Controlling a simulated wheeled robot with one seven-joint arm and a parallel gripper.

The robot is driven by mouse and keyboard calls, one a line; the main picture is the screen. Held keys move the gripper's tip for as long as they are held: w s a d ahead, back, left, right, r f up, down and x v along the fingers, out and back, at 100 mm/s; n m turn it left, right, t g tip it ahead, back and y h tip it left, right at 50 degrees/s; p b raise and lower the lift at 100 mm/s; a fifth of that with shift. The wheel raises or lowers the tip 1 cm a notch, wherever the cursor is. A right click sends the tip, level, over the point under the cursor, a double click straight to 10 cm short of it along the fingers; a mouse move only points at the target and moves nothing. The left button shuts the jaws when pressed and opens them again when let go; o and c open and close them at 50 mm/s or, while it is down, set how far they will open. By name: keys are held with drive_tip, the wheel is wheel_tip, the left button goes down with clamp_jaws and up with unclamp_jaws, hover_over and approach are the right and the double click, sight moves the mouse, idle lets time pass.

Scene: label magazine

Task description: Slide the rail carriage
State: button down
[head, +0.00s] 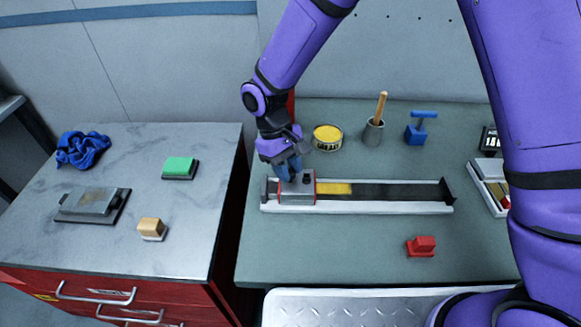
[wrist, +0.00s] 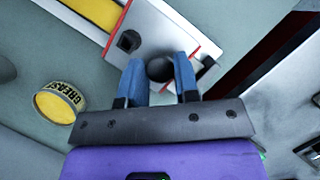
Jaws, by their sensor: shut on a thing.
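The rail (head: 400,207) is a long pale track with a dark strip and dark end stops, lying across the green-grey bench. The rail carriage (head: 297,193) is a grey block with red edges near the rail's left end. A yellow patch (head: 334,189) lies on the strip just right of it. My gripper (head: 290,171) is at the carriage's top. In the wrist view, the blue fingers of my gripper (wrist: 160,75) are shut on a round dark knob (wrist: 160,69) on the carriage (wrist: 165,30). A dark square fitting (wrist: 129,41) sits beside the knob.
Behind the rail stand a yellow grease tin (head: 327,137), a grey cup (head: 373,132) with a wooden handle, and a blue stamp-like tool (head: 420,130). A red block (head: 421,246) lies in front. A separate marble-topped cabinet (head: 120,230) stands left, across a gap.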

drive_tip(key=c, duration=0.9)
unclamp_jaws()
drive_tip(key=shift+o, duration=0.2)
drive_tip(key=v, duration=1)
drive_tip(key=shift+r, duration=0.4)
drive_tip(key=shift+w+a, duration=0.1)
drive_tip(key=shift+w, duration=0.05)
